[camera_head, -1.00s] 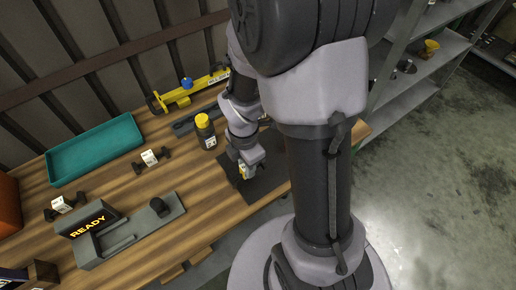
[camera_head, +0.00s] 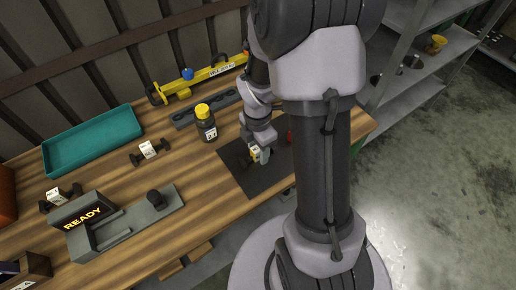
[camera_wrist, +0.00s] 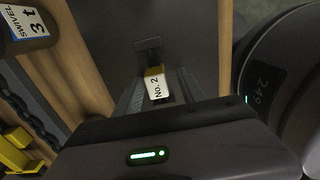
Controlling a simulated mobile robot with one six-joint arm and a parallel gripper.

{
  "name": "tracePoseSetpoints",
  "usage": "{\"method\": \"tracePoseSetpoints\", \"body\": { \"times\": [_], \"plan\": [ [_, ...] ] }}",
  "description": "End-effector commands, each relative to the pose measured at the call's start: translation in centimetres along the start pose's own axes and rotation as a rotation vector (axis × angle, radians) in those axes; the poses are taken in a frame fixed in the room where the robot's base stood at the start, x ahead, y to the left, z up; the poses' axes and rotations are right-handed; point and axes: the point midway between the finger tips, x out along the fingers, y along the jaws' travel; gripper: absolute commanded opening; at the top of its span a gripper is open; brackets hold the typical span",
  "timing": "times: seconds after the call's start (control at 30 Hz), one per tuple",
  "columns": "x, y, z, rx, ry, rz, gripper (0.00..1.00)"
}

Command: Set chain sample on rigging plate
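A small dark sample with a white and yellow tag reading "No. 2" (camera_wrist: 157,87) sits between the fingers of my gripper (camera_wrist: 160,97). In the head view its tag (camera_head: 256,154) shows at the fingertips, and a dark end of it points left. My gripper (camera_head: 258,156) appears shut on it. A flat dark plate (camera_head: 240,182), which I take as the rigging plate, lies directly below at the table's front right. It fills the background of the wrist view (camera_wrist: 190,30). I cannot tell whether the sample touches the plate. My arm hides part of the plate.
A yellow-capped bottle (camera_head: 206,125) stands left of the plate. Two tagged dark pieces (camera_head: 149,150) (camera_head: 60,197), a teal tray (camera_head: 92,142) and a grey fixture reading "READY" (camera_head: 85,222) lie further left. A yellow hoist-like tool (camera_head: 200,78) is behind.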

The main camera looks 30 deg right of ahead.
Motion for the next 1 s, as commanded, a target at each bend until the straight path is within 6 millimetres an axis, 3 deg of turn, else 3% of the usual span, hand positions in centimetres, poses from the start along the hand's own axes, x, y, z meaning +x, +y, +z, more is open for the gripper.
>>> {"method": "tracePoseSetpoints", "body": {
  "times": [0.23, 0.33, 0.6, 0.83, 0.93, 1.0],
  "plan": [
    [-0.1, 0.0, 0.0, 0.000, 0.000, 0.000, 0.47],
    [-1.4, 0.0, 0.0, 0.000, -0.001, 0.002, 0.47],
    [-9.2, 0.1, 0.0, -0.001, -0.002, 0.004, 0.47],
    [-12.6, 0.0, -0.1, 0.015, -0.001, 0.006, 0.47],
    [-16.0, -0.3, -2.0, 0.233, 0.005, 0.073, 0.47],
    [-20.0, -1.4, -4.7, 0.551, 0.049, 0.161, 0.47]
  ]
}}
